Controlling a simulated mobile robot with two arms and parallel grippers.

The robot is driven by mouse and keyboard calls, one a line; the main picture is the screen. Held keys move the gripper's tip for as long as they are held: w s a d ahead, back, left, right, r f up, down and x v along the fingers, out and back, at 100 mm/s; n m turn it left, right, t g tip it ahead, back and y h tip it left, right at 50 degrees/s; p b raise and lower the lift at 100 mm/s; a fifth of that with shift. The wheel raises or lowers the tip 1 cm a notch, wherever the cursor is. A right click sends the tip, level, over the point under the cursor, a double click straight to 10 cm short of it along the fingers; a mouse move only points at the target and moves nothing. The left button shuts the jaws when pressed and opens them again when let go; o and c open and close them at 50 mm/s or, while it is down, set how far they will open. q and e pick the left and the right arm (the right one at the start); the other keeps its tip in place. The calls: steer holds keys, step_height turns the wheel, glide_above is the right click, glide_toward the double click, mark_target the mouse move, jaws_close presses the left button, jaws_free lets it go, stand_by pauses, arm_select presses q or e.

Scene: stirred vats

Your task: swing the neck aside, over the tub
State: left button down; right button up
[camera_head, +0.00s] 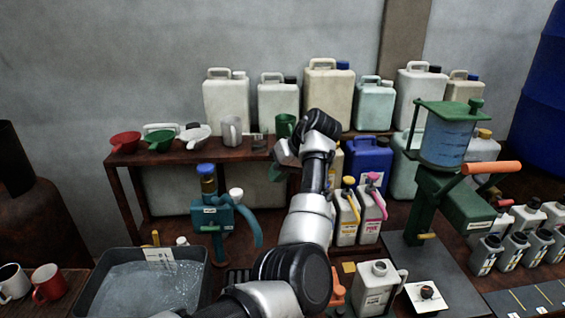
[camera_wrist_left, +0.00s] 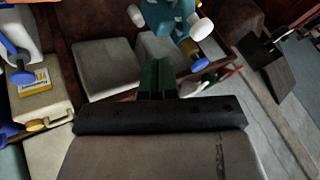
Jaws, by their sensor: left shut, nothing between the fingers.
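A teal dispenser (camera_head: 207,218) with a brass and blue top and a white knob stands behind the tub's right end. Its curved teal neck (camera_head: 253,228) points right and down, away from the tub. The dark grey tub (camera_head: 82,290) holds pale, clear-looking contents, with a white label at its back edge. My left gripper (camera_head: 285,154) is up near the shelf, right of and above the neck, apart from it. In the left wrist view its dark green fingers (camera_wrist_left: 157,78) are together and empty, and the teal dispenser (camera_wrist_left: 170,20) is partly in view beyond them. My right gripper is not in view.
A shelf (camera_head: 180,155) with funnels, mugs and large canisters runs behind. A green pump (camera_head: 440,190) with a blue vessel and orange handle stands right. Pink- and yellow-capped jugs (camera_head: 345,215) stand right of my arm. Two mugs (camera_head: 48,284) stand left of the tub.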

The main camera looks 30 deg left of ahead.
arm_select(q)
steer(key=s+a+f+p, duration=0.3)
steer(key=a, duration=0.2)
steer(key=shift+s+a+f, duration=0.2)
steer(key=shift+a+f, duration=0.05)
steer(key=shift+f, duration=0.05)
